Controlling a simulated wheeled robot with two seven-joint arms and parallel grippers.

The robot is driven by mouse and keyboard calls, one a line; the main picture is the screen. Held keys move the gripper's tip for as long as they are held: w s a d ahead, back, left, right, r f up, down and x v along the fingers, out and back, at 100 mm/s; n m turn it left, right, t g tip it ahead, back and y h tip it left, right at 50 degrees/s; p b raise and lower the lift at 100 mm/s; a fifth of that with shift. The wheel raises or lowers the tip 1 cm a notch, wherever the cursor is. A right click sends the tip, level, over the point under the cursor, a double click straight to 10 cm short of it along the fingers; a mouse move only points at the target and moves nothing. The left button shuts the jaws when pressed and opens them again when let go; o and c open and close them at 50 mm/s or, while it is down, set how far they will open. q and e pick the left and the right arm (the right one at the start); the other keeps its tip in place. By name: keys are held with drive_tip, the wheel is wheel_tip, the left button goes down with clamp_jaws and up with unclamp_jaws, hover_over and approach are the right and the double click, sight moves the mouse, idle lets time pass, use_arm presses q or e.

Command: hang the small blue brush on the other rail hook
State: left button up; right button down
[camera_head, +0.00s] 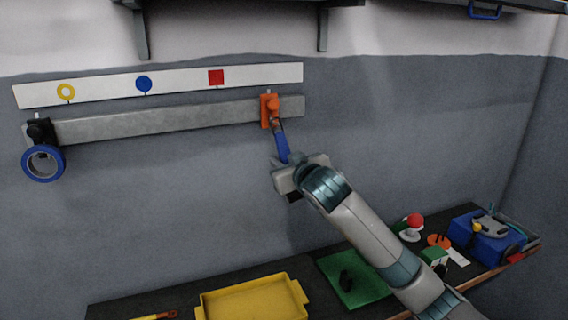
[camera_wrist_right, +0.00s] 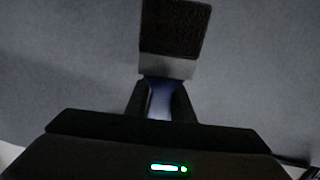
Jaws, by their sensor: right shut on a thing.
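The small brush shows its blue handle (camera_head: 282,146) in the head view. Its grey ferrule (camera_wrist_right: 167,67) and dark bristles (camera_wrist_right: 174,28) fill the top of the right wrist view. My right gripper (camera_head: 287,163) is shut on the blue handle, below the rail's right end. The brush points up toward the orange hook (camera_head: 266,112) on the grey rail (camera_head: 160,122); I cannot tell whether they touch. The black hook (camera_head: 38,128) at the rail's left end has a blue tape roll (camera_head: 26,164) hanging from it. My left gripper is out of view.
A white strip (camera_head: 110,88) with a yellow ring, blue disc and red square marks runs above the rail. Below stand a yellow tray (camera_head: 254,304), a green mat (camera_head: 376,289) and a blue box (camera_head: 484,235). The wall between the hooks is clear.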

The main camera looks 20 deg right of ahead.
drive_tip(key=shift+w+f, duration=0.2)
drive_tip(key=shift+w, duration=0.05)
idle(0.7)
drive_tip(key=c, duration=1.5)
unclamp_jaws()
drive_tip(key=shift+o, duration=0.2)
drive_tip(key=shift+f, duration=0.1)
drive_tip(key=s+r+b, duration=0.3)
drive_tip(key=s+b, duration=0.2)
drive_tip(key=s, duration=1.2)
drive_tip(key=shift+d, duration=0.35)
